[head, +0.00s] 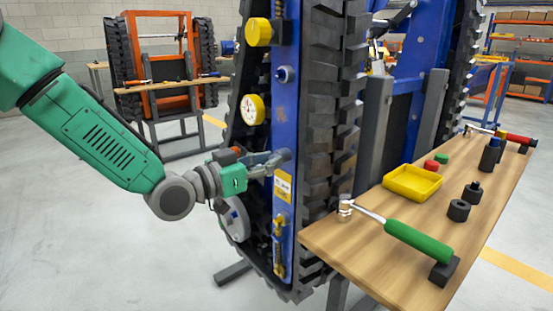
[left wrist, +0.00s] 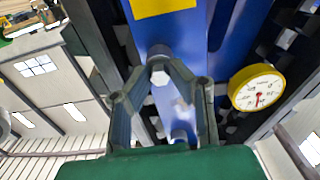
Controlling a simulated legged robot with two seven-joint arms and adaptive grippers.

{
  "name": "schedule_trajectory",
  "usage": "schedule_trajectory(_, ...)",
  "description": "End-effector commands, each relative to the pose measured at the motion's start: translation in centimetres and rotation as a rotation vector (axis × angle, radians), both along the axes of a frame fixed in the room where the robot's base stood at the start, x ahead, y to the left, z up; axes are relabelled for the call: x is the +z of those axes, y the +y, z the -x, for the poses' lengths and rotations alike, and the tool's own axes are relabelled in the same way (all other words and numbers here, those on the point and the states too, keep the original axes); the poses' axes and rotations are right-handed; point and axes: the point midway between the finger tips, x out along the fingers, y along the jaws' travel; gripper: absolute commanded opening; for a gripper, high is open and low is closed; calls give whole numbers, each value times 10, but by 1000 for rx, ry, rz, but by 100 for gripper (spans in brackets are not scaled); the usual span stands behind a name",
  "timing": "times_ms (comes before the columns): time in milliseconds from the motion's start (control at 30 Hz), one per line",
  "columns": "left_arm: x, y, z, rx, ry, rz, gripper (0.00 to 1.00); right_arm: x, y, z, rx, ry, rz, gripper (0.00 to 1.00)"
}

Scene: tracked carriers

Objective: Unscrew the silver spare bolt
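The silver bolt (left wrist: 159,76) shows in the left wrist view, its hex head standing out from a round blue collar on the blue beam (left wrist: 185,85). My left gripper (left wrist: 160,68) has its two fingers drawn in on either side of the bolt head, and they appear to touch it. In the head view my left gripper (head: 277,161) meets the blue beam (head: 284,112) just above a yellow label. Its fingers hide the bolt there. My right gripper is in neither view.
A yellow-rimmed gauge (head: 252,109) and a yellow knob (head: 258,32) stick out near the beam; the gauge also shows in the wrist view (left wrist: 257,88). Black track (head: 330,100) runs alongside. A wooden bench (head: 400,272) at right holds a green-handled tool (head: 418,240) and a yellow tray (head: 412,183).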

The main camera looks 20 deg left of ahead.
Motion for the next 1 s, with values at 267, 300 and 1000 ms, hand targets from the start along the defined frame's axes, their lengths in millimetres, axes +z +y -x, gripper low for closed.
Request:
schedule_trajectory(267,3,2,-1,6,77,111,0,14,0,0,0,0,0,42)
schedule_trajectory(300,3,3,-1,7,123,180,0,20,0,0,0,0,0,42)
schedule_trajectory(1000,0,2,-2,5,489,727,0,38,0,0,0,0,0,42)
